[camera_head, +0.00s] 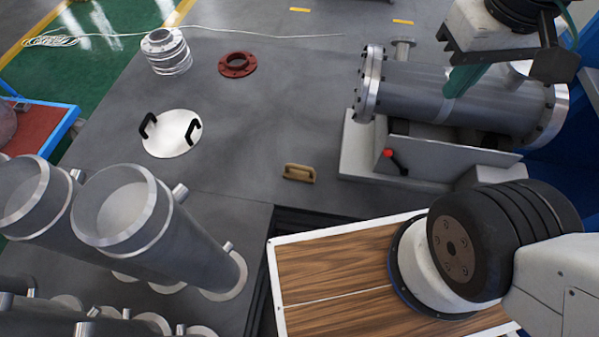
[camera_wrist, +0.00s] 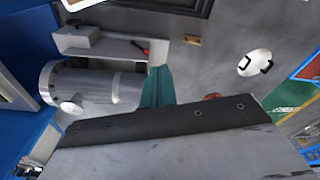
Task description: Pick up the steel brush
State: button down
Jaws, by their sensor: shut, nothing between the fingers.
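The steel brush (camera_head: 299,173) shows as a small tan block with a handle-like top, lying on the grey floor plate near the middle of the head view. In the wrist view the brush (camera_wrist: 192,40) is small and far off, near the top. Its bristles cannot be made out. My gripper (camera_head: 452,90), with teal fingers, is at the upper right of the head view, in front of the flanged shell (camera_head: 415,88). It is shut and empty, well apart from the brush. The fingers (camera_wrist: 158,88) also show in the wrist view.
A grey stand with a red-knobbed lever (camera_head: 393,158) is right of the brush. A white disc with black handles (camera_head: 172,134), a red flange (camera_head: 237,64) and stacked rings (camera_head: 166,52) lie left. Steel cylinders (camera_head: 160,225) stand lower left. Floor around the brush is clear.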

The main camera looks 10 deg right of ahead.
jog(key=c, duration=1.5)
grip_release()
jog(key=shift+a, duration=0.1)
jog(key=shift+o, duration=1.1)
jog(key=shift+w+a+f+g, duration=0.1)
jog(key=shift+w+f+g, duration=0.05)
jog(key=shift+f+g, duration=0.2)
jog(key=n, duration=1.3)
send_over(300, 166)
jog(key=shift+g, duration=0.45)
jog(key=f, duration=5.1)
jog(key=shift+s+a+f, duration=0.1)
jog(key=shift+s+f, duration=0.1)
jog(key=shift+f, duration=0.05)
jog(key=shift+w+a+f, duration=0.1)
jog(key=shift+w+f, duration=0.1)
jog(key=shift+w, duration=0.05)
jog(key=shift+f, duration=3.7)
